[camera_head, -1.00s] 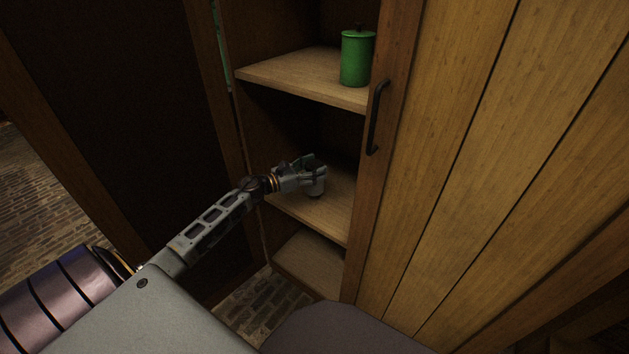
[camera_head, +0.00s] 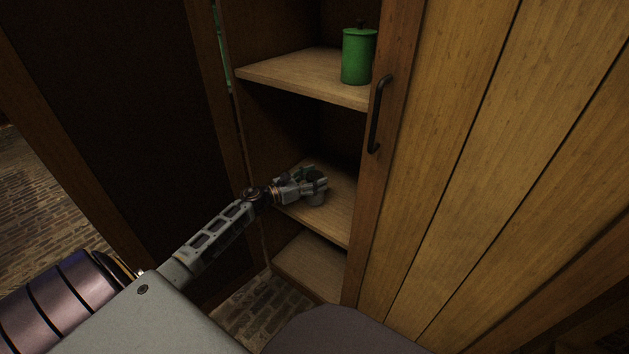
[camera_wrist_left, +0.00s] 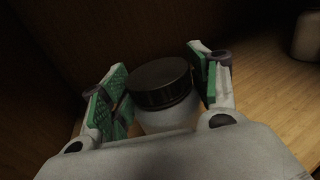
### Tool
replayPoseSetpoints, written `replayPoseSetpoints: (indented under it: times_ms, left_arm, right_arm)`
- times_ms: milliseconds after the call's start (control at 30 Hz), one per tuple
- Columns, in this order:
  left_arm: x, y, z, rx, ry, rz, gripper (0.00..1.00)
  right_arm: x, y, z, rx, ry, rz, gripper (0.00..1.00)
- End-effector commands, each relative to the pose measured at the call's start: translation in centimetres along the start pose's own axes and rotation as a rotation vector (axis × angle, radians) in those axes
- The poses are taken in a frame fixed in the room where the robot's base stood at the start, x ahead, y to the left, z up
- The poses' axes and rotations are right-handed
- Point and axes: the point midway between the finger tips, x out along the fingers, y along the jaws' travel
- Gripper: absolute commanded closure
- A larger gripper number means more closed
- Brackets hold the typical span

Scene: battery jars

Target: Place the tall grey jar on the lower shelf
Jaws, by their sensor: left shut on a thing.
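The grey jar (camera_wrist_left: 166,112) has a dark lid and stands between the green-padded fingers of my left gripper (camera_wrist_left: 160,90) in the left wrist view. My left gripper (camera_head: 314,184) is shut on it, inside the cabinet at the middle shelf (camera_head: 338,222). In the head view the jar (camera_head: 317,198) shows only in part, low behind the fingers, close to the shelf board. I cannot tell whether its base touches the board. My right gripper is not in view.
A green lidded jar (camera_head: 358,56) stands on the upper shelf (camera_head: 290,76). Another pale jar (camera_wrist_left: 307,36) stands at the right in the left wrist view. A bottom board (camera_head: 308,268) lies below. The wooden door (camera_head: 470,150) with a black handle (camera_head: 378,112) bounds the opening at right.

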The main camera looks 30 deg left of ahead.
Motion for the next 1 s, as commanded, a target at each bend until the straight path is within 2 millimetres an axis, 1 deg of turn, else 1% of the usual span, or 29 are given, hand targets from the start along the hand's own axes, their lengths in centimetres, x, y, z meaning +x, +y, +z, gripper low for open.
replayPoseSetpoints:
  times_ms: [233, 533, 567, 700, 1000]
  left_arm:
    - [0.02, 0.02, 0.19, 0.001, -0.002, 0.000, 0.90]
    - [0.02, 0.01, -0.08, 0.001, -0.002, 0.000, 0.90]
    - [0.00, -0.01, -0.18, 0.000, 0.000, 0.000, 0.36]
    - [0.00, -0.01, -0.16, 0.000, 0.000, 0.000, 0.19]
    - [0.00, -0.01, -0.15, 0.000, 0.000, 0.000, 0.18]
  right_arm:
    - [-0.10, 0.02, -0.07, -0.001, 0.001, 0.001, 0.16]
    - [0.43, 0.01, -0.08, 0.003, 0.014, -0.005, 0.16]
    - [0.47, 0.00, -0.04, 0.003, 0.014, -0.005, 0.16]
    - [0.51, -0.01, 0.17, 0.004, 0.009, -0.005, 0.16]
    - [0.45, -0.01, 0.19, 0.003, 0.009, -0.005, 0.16]
